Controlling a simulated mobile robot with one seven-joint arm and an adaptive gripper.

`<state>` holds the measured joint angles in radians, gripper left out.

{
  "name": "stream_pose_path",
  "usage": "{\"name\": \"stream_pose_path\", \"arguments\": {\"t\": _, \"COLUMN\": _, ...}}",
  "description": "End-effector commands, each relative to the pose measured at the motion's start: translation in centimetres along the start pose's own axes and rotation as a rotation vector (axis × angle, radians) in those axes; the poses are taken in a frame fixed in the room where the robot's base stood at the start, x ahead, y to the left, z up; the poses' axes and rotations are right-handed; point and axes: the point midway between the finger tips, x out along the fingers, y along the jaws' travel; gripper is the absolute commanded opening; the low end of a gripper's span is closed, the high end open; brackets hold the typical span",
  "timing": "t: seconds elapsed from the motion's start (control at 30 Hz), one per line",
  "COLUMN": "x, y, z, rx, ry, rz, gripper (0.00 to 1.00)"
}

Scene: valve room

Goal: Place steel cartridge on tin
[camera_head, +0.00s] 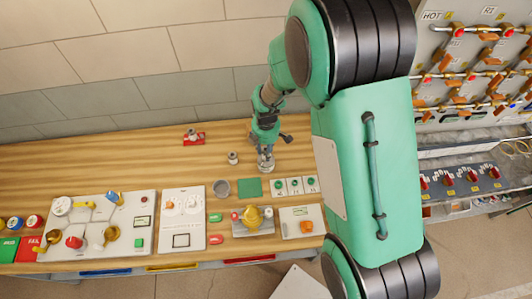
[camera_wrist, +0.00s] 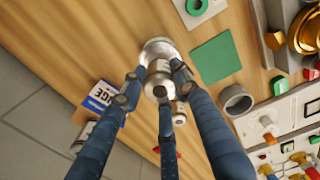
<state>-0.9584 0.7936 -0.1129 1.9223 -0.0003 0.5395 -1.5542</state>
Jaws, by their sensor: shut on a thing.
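My gripper (camera_wrist: 158,92) is shut on the steel cartridge (camera_wrist: 158,76), a small shiny metal cylinder between its dark fingers. A wider round silver thing, which looks like the tin (camera_wrist: 158,46), shows at the cartridge's far end in the wrist view. I cannot tell whether the cartridge touches it or hangs just above it. In the head view my gripper (camera_head: 266,146) points down at the table, with silver metal (camera_head: 265,163) below it. The fingers hide part of the cartridge.
A small metal cylinder (camera_head: 233,158) stands left of my gripper. A grey cup (camera_head: 221,188), a green square (camera_head: 250,187) and white tiles with green rings (camera_head: 295,186) lie nearer the front. A red holder (camera_head: 193,139) sits behind left. A blue-and-white labelled thing (camera_wrist: 100,96) lies beside my fingers.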

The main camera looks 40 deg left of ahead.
Motion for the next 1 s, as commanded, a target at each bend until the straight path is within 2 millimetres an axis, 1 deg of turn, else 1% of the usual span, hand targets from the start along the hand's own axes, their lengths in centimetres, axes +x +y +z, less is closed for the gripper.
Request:
{"name": "stream_pose_path", "arguments": {"t": 0.1, "x": 1.0, "y": 0.0, "z": 0.0, "rx": 0.0, "ry": 0.0, "rz": 0.0, "gripper": 0.0}}
{"name": "stream_pose_path", "arguments": {"t": 0.2, "x": 1.5, "y": 0.0, "z": 0.0, "rx": 0.0, "ry": 0.0, "rz": 0.0, "gripper": 0.0}}
{"name": "stream_pose_path", "arguments": {"t": 0.7, "x": 2.1, "y": 0.0, "z": 0.0, "rx": 0.0, "ry": 0.0, "rz": 0.001, "gripper": 0.0}}
{"name": "stream_pose_path", "arguments": {"t": 0.73, "x": 2.1, "y": 0.0, "z": 0.0, "rx": 0.0, "ry": 0.0, "rz": 0.001, "gripper": 0.34}}
{"name": "stream_pose_path", "arguments": {"t": 0.8, "x": 2.1, "y": 0.0, "z": 0.0, "rx": 0.0, "ry": 0.0, "rz": 0.001, "gripper": 0.48}}
{"name": "stream_pose_path", "arguments": {"t": 1.0, "x": 2.0, "y": 0.0, "z": 0.0, "rx": 0.0, "ry": 0.0, "rz": 0.001, "gripper": 0.49}}
